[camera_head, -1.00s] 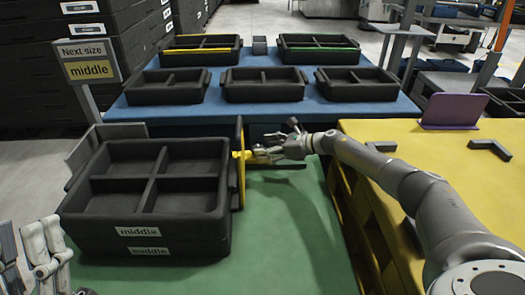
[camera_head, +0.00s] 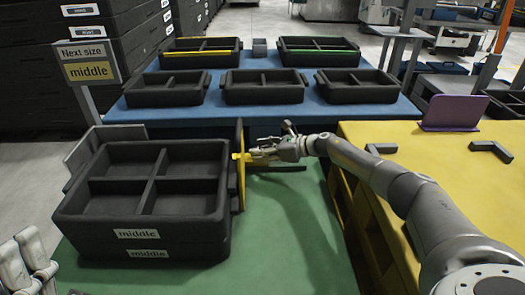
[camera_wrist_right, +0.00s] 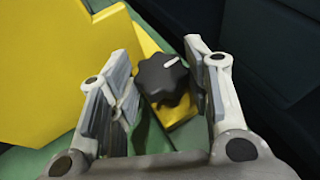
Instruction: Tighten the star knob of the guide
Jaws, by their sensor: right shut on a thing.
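The star knob (camera_wrist_right: 163,80) is black with a white mark, between the fingers of my right gripper in the right wrist view. My right gripper (camera_wrist_right: 158,88) is shut on it. In the head view my right gripper (camera_head: 252,155) is at the yellow guide (camera_head: 241,178), whose plate stands along the right side of the stacked crates; the knob is hard to make out there. The guide's yellow plate (camera_wrist_right: 55,70) fills the upper left of the right wrist view. My left gripper (camera_head: 32,262) is partly cut off at the lower left, clear of the guide; its opening is unclear.
Two stacked black crates (camera_head: 143,216) labelled "middle" stand on the green table (camera_head: 290,240). Several black trays stand on the blue table (camera_head: 250,110) behind. A yellow bench (camera_head: 440,165) lies to the right, under my right arm. A "Next size middle" sign (camera_head: 88,62) stands at left.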

